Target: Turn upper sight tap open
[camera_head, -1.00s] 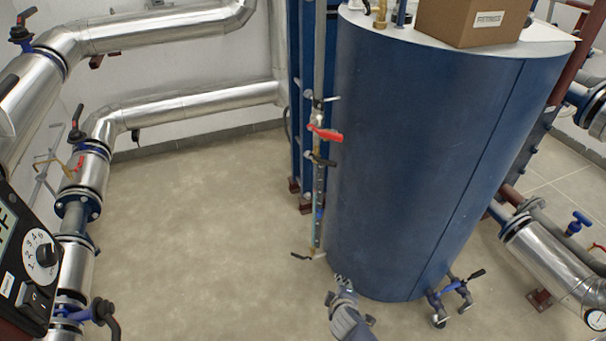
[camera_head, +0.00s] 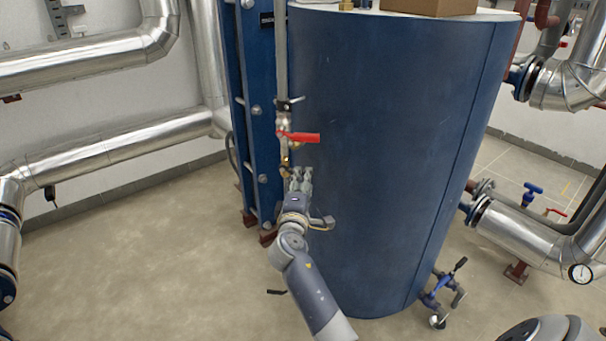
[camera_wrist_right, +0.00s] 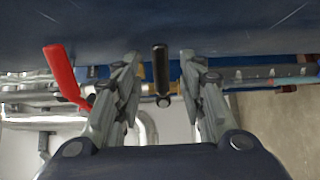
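My right gripper (camera_head: 300,172) is raised beside the vertical sight pipe, just below the red-handled valve (camera_head: 298,137). The right wrist view shows its two fingers (camera_wrist_right: 160,82) spread apart. A short black tap handle (camera_wrist_right: 160,68), apparently the upper sight tap's, stands between them with gaps on both sides. In the head view the gripper hides this handle. The red handle (camera_wrist_right: 62,72) is left of the fingers in the wrist view. The sight tube (camera_wrist_right: 255,73) runs off to the right there. My left gripper is out of view.
The large blue tank (camera_head: 385,150) stands close to the right of the gripper. The blue exchanger frame (camera_head: 258,110) is behind the pipe. A lower black lever (camera_head: 276,292) shows near the floor. Open floor (camera_head: 150,260) lies to the left.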

